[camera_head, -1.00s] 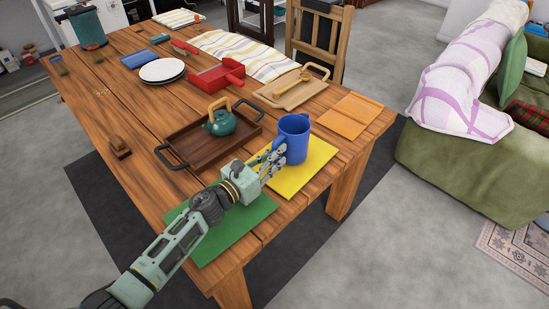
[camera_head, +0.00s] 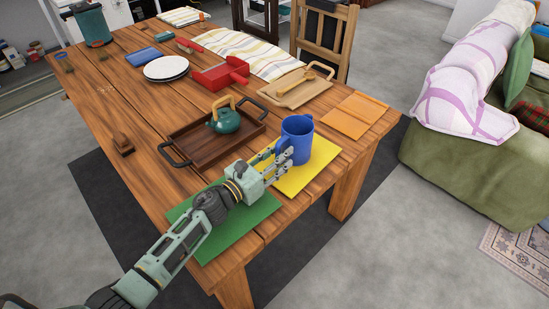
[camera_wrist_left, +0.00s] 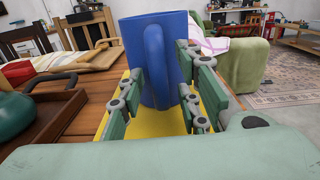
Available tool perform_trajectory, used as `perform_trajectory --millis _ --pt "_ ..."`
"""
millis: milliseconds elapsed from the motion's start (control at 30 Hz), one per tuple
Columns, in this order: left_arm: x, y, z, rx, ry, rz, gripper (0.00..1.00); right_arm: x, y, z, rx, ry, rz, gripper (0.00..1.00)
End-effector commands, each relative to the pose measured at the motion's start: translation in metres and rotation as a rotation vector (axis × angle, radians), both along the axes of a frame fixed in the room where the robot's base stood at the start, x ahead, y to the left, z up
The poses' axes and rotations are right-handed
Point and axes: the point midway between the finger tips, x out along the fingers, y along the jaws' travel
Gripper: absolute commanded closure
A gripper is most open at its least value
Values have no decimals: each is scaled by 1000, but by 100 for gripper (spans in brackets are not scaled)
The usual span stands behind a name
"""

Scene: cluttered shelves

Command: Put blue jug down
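The blue jug (camera_head: 297,140) stands upright on the yellow mat (camera_head: 318,158) near the table's front right corner. In the left wrist view the jug (camera_wrist_left: 160,30) is straight ahead, its handle facing me. My left gripper (camera_head: 284,158) is at the handle side of the jug. In the left wrist view the fingers of this gripper (camera_wrist_left: 160,90) are spread apart, one set on each side of the handle, with yellow mat showing between them. The jug's base is partly hidden. My right gripper is not in view.
A green mat (camera_head: 235,222) lies under my left arm. A brown tray (camera_head: 190,156) with a teal teapot (camera_head: 226,120) is behind it. An orange mat (camera_head: 354,116) and a wooden board (camera_head: 297,92) lie beyond the jug. A red box (camera_head: 218,77) stands farther back.

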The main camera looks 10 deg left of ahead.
Motion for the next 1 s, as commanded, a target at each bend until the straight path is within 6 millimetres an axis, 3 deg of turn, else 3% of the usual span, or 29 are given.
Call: perform_trajectory --millis 167,600,1000 --pt "-10 8 0 2 1 1 68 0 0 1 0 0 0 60" --pt "-84 57 0 1 1 -1 68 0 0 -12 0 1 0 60" --pt "-99 68 3 -1 0 0 68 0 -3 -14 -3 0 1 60"
